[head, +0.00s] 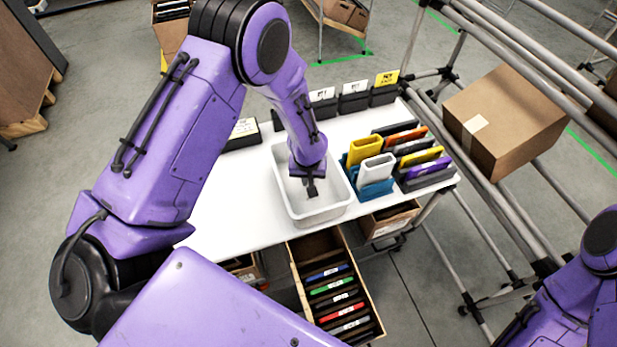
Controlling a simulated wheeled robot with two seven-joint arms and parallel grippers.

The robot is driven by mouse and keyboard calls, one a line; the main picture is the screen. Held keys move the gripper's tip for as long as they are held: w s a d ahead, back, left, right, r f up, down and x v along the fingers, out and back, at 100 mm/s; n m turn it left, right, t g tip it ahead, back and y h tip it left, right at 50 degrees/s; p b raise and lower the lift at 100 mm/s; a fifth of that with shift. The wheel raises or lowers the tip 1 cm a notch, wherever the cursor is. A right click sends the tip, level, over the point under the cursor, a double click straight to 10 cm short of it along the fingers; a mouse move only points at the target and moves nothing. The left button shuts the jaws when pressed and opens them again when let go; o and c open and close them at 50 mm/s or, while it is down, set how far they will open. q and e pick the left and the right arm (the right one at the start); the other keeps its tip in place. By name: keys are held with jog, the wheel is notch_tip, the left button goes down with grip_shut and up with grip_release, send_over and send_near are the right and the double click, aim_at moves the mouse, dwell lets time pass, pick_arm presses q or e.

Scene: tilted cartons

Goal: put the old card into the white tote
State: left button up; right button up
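The white tote (338,212) stands on the white table, left of the colored cases. My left gripper (312,190) points down inside the tote's opening. It is small and dark here, so I cannot tell whether its fingers are apart or hold anything. Cards stand in black holders along the back edge: a yellow card (386,78), a white card (354,86) and another white card (322,94). A further pale card (243,128) is in a holder left of the tote. I cannot tell which is the old card. My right gripper is outside the view.
Yellow, white, orange and purple cases stand in racks on the right of the white table (225,215). A tilted cardboard carton (505,120) rests on a pipe rack at right.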

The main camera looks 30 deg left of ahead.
pick_arm(q)
jog(key=o, duration=0.3)
notch_tip(320, 180, up, 12)
jog(key=s, duration=0.1)
jog(key=shift+s+d+r+b, duration=0.15)
jog(key=shift+s+d+b, duration=0.1)
jog(key=shift+d+b, duration=0.1)
